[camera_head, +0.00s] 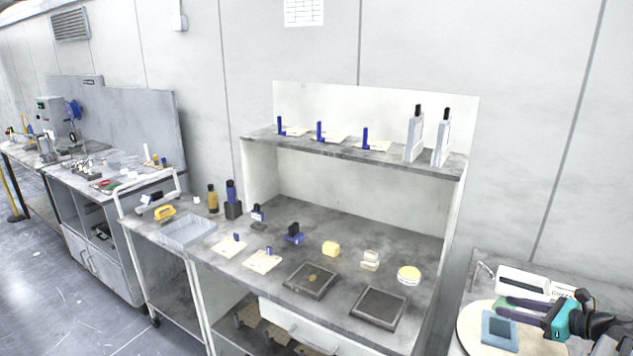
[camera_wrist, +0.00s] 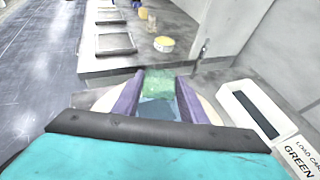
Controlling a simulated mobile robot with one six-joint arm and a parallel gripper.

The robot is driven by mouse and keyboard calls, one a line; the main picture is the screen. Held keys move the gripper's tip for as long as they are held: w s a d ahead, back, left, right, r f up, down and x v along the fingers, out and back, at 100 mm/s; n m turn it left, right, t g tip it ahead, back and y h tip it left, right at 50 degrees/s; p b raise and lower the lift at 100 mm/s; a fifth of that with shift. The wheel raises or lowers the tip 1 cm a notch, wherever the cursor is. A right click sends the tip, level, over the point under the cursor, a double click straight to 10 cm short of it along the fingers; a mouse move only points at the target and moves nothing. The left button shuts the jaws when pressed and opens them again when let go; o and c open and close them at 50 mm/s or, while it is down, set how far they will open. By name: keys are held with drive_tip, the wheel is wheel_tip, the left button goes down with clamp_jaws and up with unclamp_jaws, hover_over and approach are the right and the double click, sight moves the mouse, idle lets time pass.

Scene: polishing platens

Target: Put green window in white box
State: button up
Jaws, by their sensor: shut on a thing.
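My gripper (camera_head: 505,307) is at the right in the head view, above a round cream disk (camera_head: 468,333). In the wrist view my gripper's purple fingers (camera_wrist: 159,86) are shut on a translucent green window (camera_wrist: 158,78). The white box (camera_head: 521,281) lies just behind my gripper. In the wrist view the white box (camera_wrist: 233,106) is to the right of the fingers, with a long dark slot and a label card (camera_wrist: 300,158) reading "GREEN" beside it. The window is apart from the box.
A blue-grey square block (camera_head: 499,331) lies on the disk below my gripper. The workbench (camera_head: 340,222) to the left carries dark square trays (camera_head: 379,307), a yellow round tin (camera_head: 409,274) and small tools. A wall stands behind.

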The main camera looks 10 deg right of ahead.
drive_tip(key=shift+n+g+y, duration=0.5)
drive_tip(key=shift+n+y, duration=0.3)
drive_tip(key=w+a, duration=0.2)
drive_tip(key=w+a+b, duration=0.1)
drive_tip(key=w+a, duration=0.1)
drive_tip(key=a, duration=0.1)
drive_tip(key=w+a+f, duration=0.1)
drive_tip(key=a, duration=0.1)
drive_tip(key=shift+w+a+f, duration=0.1)
drive_tip(key=shift+w+a, duration=0.1)
drive_tip(key=shift+w, duration=0.2)
drive_tip(key=w+a+f+n+g+y+b, duration=0.1)
drive_tip(key=w+a, duration=0.1)
drive_tip(key=a, duration=0.7)
drive_tip(key=w+a+f+n+g+y+b, duration=0.1)
drive_tip(key=w+a, duration=0.2)
drive_tip(key=a, duration=0.5)
drive_tip(key=w+a+n+g+y+b, duration=0.1)
drive_tip(key=w+a+n, duration=0.1)
drive_tip(key=a, duration=0.7)
drive_tip(key=shift+w+a+f+b, duration=0.35)
drive_tip(key=shift+w+f+b, duration=0.05)
drive_tip(key=shift+w, duration=0.15)
drive_tip(key=a+b, duration=0.1)
drive_tip(key=a, duration=1.1)
drive_tip(key=shift+s+a+f, duration=0.15)
drive_tip(key=shift+s+f, duration=0.15)
drive_tip(key=shift+f, duration=0.15)
